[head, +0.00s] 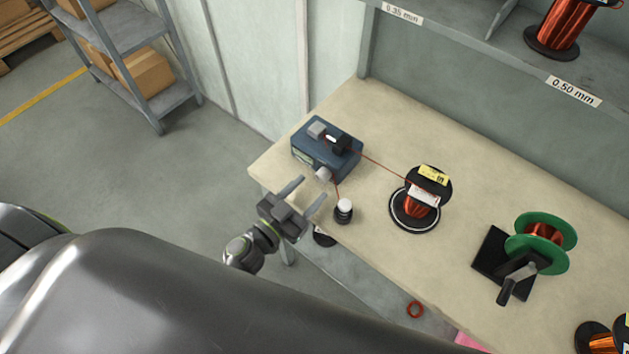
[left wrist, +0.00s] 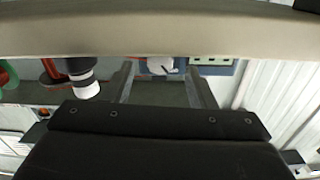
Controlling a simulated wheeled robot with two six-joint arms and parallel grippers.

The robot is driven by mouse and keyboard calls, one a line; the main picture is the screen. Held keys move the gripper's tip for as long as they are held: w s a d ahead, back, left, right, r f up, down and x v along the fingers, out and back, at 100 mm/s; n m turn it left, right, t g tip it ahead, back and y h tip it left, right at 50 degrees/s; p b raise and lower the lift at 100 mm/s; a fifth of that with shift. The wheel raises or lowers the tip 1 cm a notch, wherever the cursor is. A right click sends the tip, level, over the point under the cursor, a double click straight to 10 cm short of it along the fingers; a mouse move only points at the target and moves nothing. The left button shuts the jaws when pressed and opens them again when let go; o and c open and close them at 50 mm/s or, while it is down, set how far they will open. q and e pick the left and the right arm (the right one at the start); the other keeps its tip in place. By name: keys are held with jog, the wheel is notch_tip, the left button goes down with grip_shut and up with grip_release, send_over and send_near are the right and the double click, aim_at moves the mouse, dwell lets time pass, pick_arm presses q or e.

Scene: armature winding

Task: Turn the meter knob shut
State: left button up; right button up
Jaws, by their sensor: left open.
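The meter is a dark blue box (head: 340,165) at the near-left end of the bench, with a pale knob (head: 323,174) on its front face. My left gripper (head: 311,189) is open and empty, just in front of the knob, with its fingers pointing at the meter. In the left wrist view the knob (left wrist: 160,65) shows between the two spread fingers, in front of the blue meter face (left wrist: 215,70). The fingers look apart from the knob. My right gripper is not in view.
A black bottle-like piece with a white top (head: 344,211) stands close right of my left gripper. A thin red wire runs from the meter to a copper spool (head: 420,200). A green-flanged winder (head: 540,243) stands further right. The bench (head: 385,255) has bare room between.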

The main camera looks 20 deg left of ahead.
aim_at(323, 176)
pick_arm(q)
jog(key=shift+x, duration=1.45)
jog(key=shift+c, duration=0.2)
jog(key=c, duration=0.9)
